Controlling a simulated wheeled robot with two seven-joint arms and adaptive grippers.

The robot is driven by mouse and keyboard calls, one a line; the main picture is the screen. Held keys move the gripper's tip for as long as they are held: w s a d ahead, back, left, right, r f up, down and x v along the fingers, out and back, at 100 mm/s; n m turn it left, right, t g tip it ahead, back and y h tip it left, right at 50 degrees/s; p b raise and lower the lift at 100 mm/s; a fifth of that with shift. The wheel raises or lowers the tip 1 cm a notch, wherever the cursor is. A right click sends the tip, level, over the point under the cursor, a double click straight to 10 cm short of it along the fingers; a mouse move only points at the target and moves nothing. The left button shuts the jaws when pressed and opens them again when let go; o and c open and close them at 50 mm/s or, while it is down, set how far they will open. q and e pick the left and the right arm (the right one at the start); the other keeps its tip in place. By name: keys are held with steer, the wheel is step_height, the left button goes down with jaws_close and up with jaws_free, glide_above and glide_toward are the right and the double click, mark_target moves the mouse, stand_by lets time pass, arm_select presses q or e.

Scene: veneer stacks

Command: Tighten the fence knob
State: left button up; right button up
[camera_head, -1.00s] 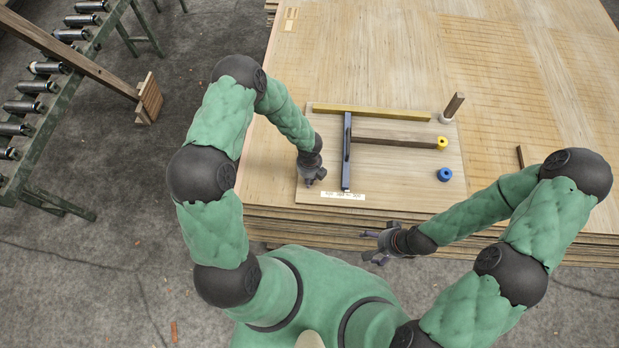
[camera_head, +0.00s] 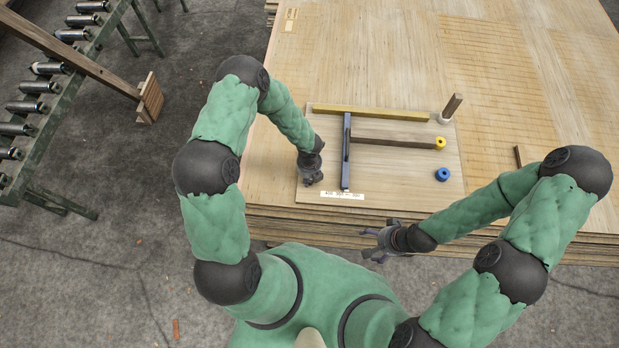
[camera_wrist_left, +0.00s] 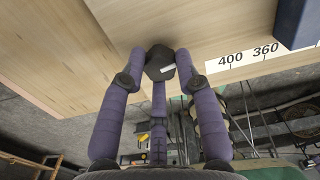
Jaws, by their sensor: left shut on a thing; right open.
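A dark faceted knob (camera_wrist_left: 160,62) with a pale mark sits between the fingers of my left gripper (camera_wrist_left: 158,72) in the left wrist view, at the edge of a pale board. The fingers are shut on it. In the head view my left gripper (camera_head: 312,182) is at the board's front left corner and hides the knob. The blue bar (camera_head: 346,155), perhaps the fence, stands just right of it on the board (camera_head: 400,175). My right gripper (camera_head: 372,245) is open and empty, off the stack's front edge.
A scale strip (camera_head: 343,195) lies along the board's front edge. A yellow strip (camera_head: 370,112), a brown bar (camera_head: 395,140) with a yellow end piece (camera_head: 440,143), a blue ring (camera_head: 442,174) and an upright peg (camera_head: 452,107) are further right. A roller conveyor (camera_head: 60,100) stands left.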

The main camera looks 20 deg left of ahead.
stand_by(0.3)
arm_select(q)
steer(key=shift+m+p, duration=0.35)
steer(key=shift+m, duration=0.25)
steer(key=o, duration=0.8)
step_height(320, 180, up, 6)
steer(key=p, duration=0.5)
